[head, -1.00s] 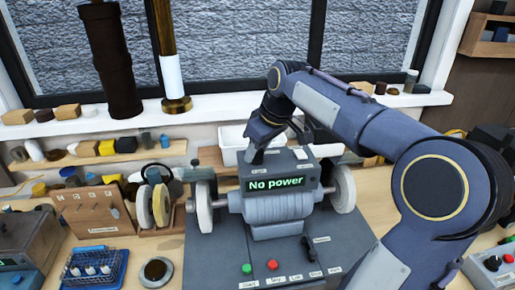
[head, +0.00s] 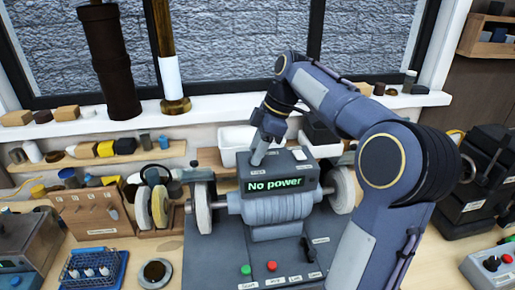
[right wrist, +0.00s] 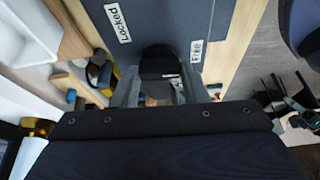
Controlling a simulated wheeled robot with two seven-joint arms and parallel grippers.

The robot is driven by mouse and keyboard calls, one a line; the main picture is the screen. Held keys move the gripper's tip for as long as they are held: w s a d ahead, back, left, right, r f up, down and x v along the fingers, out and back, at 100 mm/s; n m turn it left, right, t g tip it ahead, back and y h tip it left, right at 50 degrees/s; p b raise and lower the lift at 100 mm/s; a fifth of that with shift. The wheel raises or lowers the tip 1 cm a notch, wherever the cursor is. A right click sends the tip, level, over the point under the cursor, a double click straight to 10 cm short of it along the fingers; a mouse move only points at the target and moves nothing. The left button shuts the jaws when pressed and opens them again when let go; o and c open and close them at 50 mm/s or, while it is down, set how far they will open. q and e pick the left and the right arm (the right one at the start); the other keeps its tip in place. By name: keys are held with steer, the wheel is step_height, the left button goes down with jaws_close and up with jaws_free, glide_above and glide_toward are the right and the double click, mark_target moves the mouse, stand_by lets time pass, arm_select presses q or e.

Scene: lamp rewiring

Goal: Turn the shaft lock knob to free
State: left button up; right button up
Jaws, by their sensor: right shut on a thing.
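The shaft lock knob (right wrist: 157,62) is a black knob on the dark top face of the grinder's housing (head: 302,172). In the right wrist view it sits between my two fingers. The white label "Locked" (right wrist: 117,22) lies to its upper left and the label "Free" (right wrist: 196,50) to its right. My right gripper (head: 257,160) reaches down onto the housing top and is shut on the knob. In the head view the knob is hidden by the gripper. Which label the knob points to, I cannot tell. My left gripper is in neither view.
The housing display reads "No power" (head: 275,184). Grinding wheels (head: 202,208) stand at both sides of the motor. A green button (head: 245,270), a red button (head: 271,266) and a black lever (head: 308,250) are on the front panel. White bins (head: 236,139) stand behind.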

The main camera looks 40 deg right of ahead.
mark_target(269, 160)
steer(key=shift+n, duration=0.4)
steer(key=o, duration=1)
steer(key=v, duration=0.8)
steer(key=shift+w, duration=0.1)
